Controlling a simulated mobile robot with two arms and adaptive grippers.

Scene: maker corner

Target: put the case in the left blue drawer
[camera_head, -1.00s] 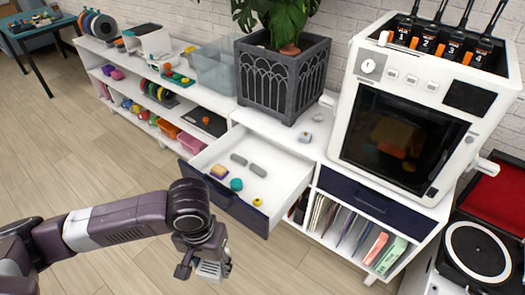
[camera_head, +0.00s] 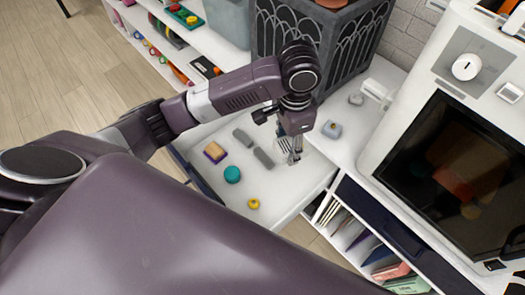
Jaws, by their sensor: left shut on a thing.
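The left blue drawer (camera_head: 285,193) is pulled open, its white inside facing up. My left gripper (camera_head: 291,156) is over the drawer's back right part, near the counter edge. It is shut on a small pale thing, apparently the case (camera_head: 283,146), mostly hidden by the fingers. I cannot tell whether it touches the drawer floor. In the drawer lie a yellow and purple block (camera_head: 215,152), a teal round thing (camera_head: 232,174), a yellow ring (camera_head: 253,203) and two grey bars (camera_head: 264,158). My right gripper is not in view.
A grey planter (camera_head: 310,35) stands behind the drawer. Small grey things (camera_head: 332,130) sit on the white counter to the right. A white machine with a dark window (camera_head: 455,175) stands further right, above a shut blue drawer (camera_head: 385,222). The drawer's front right floor is clear.

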